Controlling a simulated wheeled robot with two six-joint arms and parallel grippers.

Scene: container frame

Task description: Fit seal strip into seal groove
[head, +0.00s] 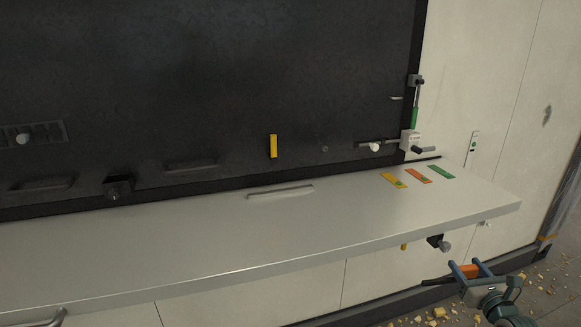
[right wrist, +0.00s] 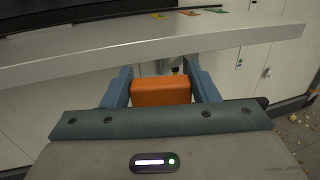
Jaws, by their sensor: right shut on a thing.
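My right gripper (head: 468,268) is at the lower right of the head view, in front of and below the shelf's right end. It is shut on an orange block (head: 470,271), which also shows between the blue fingers in the right wrist view (right wrist: 161,91). A thin black strip (head: 437,281) sticks out to the left from the block, which looks like the seal strip with an orange grip. I cannot clearly make out the seal groove. A dark frame edge (head: 340,168) runs around the black panel behind the shelf. My left gripper is not in view.
A pale shelf (head: 200,240) crosses the view, mostly clear. A slim grey bar (head: 280,192) lies near its back; yellow, orange and green labels (head: 418,174) mark its right end. A black fitting with a knob (head: 438,243) is below the shelf. Rubble (head: 540,285) litters the floor.

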